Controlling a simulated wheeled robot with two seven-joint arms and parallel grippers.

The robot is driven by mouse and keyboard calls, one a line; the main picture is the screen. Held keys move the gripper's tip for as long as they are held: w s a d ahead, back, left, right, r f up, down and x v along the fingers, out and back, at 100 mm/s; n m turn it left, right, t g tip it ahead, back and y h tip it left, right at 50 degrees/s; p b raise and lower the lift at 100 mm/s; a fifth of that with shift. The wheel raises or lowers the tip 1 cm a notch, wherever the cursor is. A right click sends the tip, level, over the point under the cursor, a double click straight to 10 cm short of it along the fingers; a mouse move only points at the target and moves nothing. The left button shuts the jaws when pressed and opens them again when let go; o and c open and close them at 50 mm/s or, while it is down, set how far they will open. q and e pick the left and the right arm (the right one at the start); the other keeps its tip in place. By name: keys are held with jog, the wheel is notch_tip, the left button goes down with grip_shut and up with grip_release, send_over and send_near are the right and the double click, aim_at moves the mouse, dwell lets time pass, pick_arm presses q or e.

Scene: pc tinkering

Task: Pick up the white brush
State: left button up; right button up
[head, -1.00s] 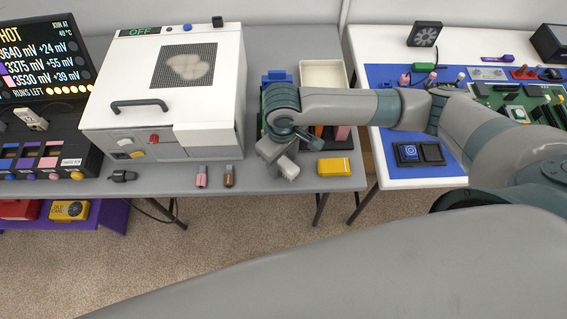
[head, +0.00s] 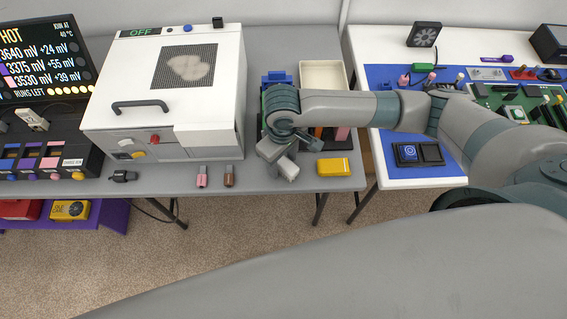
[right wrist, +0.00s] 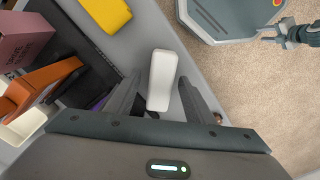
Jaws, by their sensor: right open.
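The white brush (right wrist: 162,80) shows in the right wrist view as a pale rounded block between the two fingers of my right gripper (right wrist: 159,92). The fingers are open, with a gap on each side of it.
A yellow block (head: 335,167) lies just right of the gripper. A dark holder (right wrist: 88,82) with coloured items stands beside it. Two small pink and brown pieces (head: 202,178) lie to the left, before the white box (head: 110,100). The table's front edge is close.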

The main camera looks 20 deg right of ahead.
jog(key=shift+f, duration=0.1)
dwell(0.5)
jog(key=c, duration=1.1)
